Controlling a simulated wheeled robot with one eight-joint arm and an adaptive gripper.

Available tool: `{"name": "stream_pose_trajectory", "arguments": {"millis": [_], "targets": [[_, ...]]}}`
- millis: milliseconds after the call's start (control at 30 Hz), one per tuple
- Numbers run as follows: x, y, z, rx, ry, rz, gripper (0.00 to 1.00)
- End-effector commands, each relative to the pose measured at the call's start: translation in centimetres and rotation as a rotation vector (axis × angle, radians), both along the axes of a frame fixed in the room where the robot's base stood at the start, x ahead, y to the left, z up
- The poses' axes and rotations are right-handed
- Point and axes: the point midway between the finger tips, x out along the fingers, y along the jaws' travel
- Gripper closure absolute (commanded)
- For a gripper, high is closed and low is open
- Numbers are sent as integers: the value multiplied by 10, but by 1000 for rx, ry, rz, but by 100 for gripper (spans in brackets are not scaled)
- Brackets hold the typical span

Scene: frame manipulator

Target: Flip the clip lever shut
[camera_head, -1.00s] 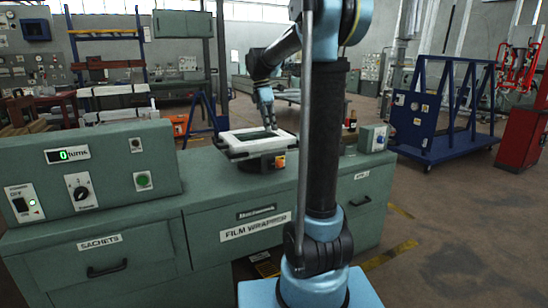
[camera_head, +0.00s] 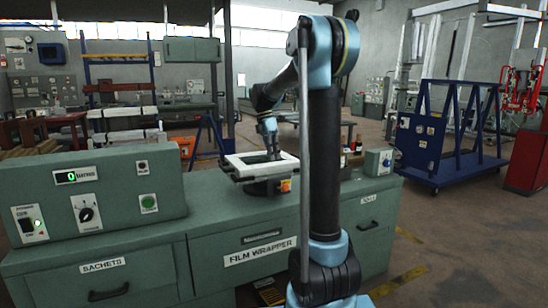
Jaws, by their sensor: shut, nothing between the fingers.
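The clip lever is too small to make out at this distance.
The bench top (camera_head: 215,208) is clear in front of the frame. A control panel (camera_head: 100,197) stands to the left. Small bottles (camera_head: 357,145) and a grey switch box (camera_head: 378,161) stand to the right. A blue wheeled rack (camera_head: 440,150) is beyond the bench.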

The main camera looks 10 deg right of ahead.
Motion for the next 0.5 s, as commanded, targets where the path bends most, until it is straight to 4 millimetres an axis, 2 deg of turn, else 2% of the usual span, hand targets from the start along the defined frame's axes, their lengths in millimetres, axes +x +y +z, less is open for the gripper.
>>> {"name": "stream_pose_trajectory", "arguments": {"millis": [100, 500], "targets": [[-4, -5, -22, 0, 0, -1, 100], [-13, -18, -84, 0, 0, 0, 100]]}}
